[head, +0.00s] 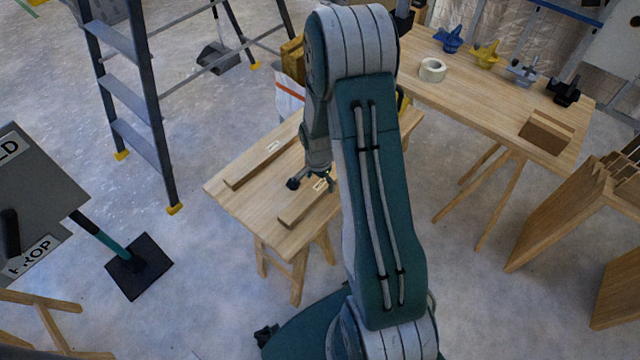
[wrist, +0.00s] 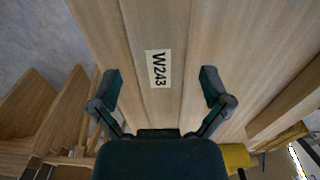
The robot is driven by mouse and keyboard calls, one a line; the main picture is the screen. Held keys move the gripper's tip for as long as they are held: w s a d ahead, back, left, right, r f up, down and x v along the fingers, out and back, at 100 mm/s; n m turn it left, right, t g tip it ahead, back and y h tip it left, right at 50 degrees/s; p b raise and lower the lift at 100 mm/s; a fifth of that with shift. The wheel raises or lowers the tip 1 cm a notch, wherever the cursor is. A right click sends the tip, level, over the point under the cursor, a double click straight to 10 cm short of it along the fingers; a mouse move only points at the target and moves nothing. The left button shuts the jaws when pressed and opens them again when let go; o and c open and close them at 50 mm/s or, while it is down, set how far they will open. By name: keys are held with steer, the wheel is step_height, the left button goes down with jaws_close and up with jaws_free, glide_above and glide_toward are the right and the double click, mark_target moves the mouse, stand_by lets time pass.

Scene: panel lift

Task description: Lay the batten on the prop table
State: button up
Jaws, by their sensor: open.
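In the wrist view, this batten (wrist: 157,109) carries the label W243 and runs up the picture. My gripper (head: 312,182) is over it, with its open fingers (wrist: 161,88) one on each side of the batten and nothing held. A second labelled batten (head: 255,168) lies farther left on the same table. My arm hides the table's right part.
A stepladder (head: 133,85) stands behind the small table. A longer workbench (head: 480,100) with a tape roll (head: 432,70) and several coloured clamps is at the back right. Wooden panels (head: 570,212) stand at the right.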

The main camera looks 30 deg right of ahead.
step_height(320, 180, up, 11)
step_height(320, 180, up, 14)
steer(key=n+t, duration=0.2)
steer(key=n, duration=0.4)
glide_above(318, 185)
steer(key=s+a, duration=0.5)
steer(key=a, duration=0.1)
steer(key=s+a+r+n+t, duration=0.1)
steer(key=s+a+r+n, duration=0.2)
steer(key=s, duration=0.3)
steer(key=s+a+r+n+t, duration=0.2)
steer(key=s+a+r+n, duration=0.1)
steer(key=s+r+n, duration=0.2)
steer(key=shift+s+a+r+t, duration=0.35)
steer(key=shift+s+r, duration=0.3)
steer(key=shift+s, duration=0.6)
